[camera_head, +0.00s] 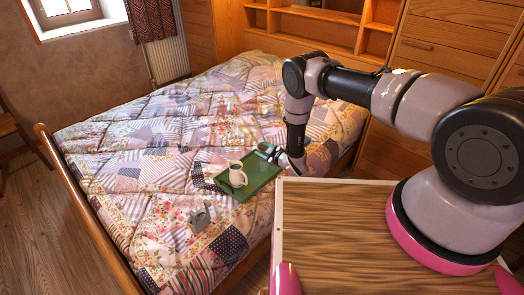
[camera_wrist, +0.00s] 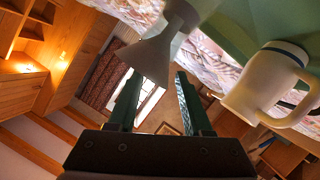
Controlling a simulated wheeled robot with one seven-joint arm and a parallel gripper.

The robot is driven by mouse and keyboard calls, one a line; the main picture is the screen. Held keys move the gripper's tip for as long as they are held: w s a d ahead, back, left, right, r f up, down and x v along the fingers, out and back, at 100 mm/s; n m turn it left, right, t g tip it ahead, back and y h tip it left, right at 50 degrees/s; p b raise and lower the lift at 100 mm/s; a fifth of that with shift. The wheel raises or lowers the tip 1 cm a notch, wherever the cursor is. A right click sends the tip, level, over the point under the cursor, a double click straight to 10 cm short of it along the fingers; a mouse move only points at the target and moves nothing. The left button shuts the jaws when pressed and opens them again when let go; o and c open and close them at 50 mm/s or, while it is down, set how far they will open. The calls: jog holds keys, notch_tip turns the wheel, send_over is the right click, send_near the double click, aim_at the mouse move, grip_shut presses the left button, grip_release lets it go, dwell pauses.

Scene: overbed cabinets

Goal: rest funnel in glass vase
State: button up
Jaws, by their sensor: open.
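A grey flared piece that looks like the funnel (camera_wrist: 148,60) shows in the wrist view, just past my fingertips, its wide mouth toward them. Its narrow part meets a paler grey shape that widens toward the green tray (camera_wrist: 238,32); this may be the glass vase, but I cannot tell it clearly or say whether the funnel sits inside it. My gripper (camera_wrist: 158,80) is open, with nothing between its fingers. In the head view my gripper (camera_head: 279,157) is at the far right edge of the tray (camera_head: 262,178), where it hides part of what stands there.
A white mug (camera_head: 237,174) stands on the tray, left of my gripper; it is large in the wrist view (camera_wrist: 258,85). A wood-topped surface (camera_head: 335,225) is at front right. Cabinets (camera_head: 440,45) stand behind.

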jog(key=v, duration=1)
jog(key=shift+s+d, duration=0.25)
jog(key=shift+s, duration=0.05)
jog(key=shift+r, duration=0.1)
